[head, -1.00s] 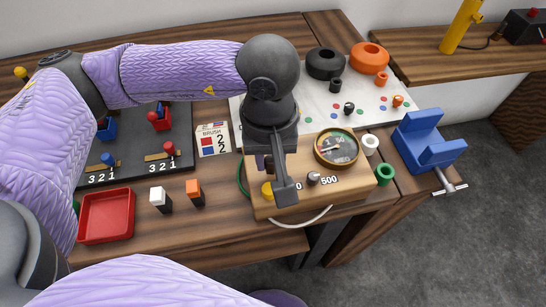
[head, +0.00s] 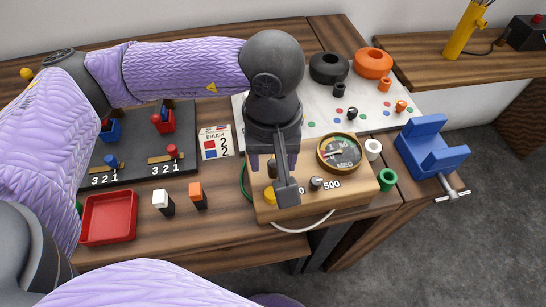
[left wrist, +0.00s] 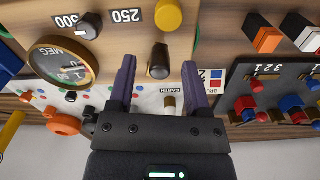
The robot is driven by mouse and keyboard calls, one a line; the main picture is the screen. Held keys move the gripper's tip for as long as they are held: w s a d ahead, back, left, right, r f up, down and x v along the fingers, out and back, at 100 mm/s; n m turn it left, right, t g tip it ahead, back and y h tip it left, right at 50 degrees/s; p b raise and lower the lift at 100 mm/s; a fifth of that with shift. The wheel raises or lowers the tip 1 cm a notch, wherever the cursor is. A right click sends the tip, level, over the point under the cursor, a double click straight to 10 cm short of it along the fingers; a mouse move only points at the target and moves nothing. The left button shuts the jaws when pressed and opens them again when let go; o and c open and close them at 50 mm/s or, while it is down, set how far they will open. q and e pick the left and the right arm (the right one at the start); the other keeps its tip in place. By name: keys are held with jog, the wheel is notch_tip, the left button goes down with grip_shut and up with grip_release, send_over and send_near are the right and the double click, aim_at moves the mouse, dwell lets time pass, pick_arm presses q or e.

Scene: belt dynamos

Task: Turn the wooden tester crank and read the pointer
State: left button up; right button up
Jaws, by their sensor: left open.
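The wooden tester (head: 350,197) stands at the front of the bench, with a round brass-rimmed gauge (head: 339,153) at its right back. The gauge pointer lies toward the left of the dial; its exact reading is too small to tell. My left gripper (head: 273,163) is over the tester's left part, fingers down and open. In the left wrist view, the open gripper (left wrist: 160,82) has a dark knob (left wrist: 159,61) between and beyond its fingers. I cannot tell whether this knob is the crank grip; the crank is otherwise hidden. My right gripper is out of view.
A selector knob (head: 316,183) and yellow button (head: 270,195) are on the tester. A red tray (head: 108,219), white block (head: 163,202) and orange block (head: 198,195) lie left. A blue vise (head: 431,145) is right. A white cable loops in front of the tester.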

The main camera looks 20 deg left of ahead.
aim_at(272, 162)
pick_arm(q)
notch_tip(272, 162, up, 9)
jog(key=shift+p, duration=0.85)
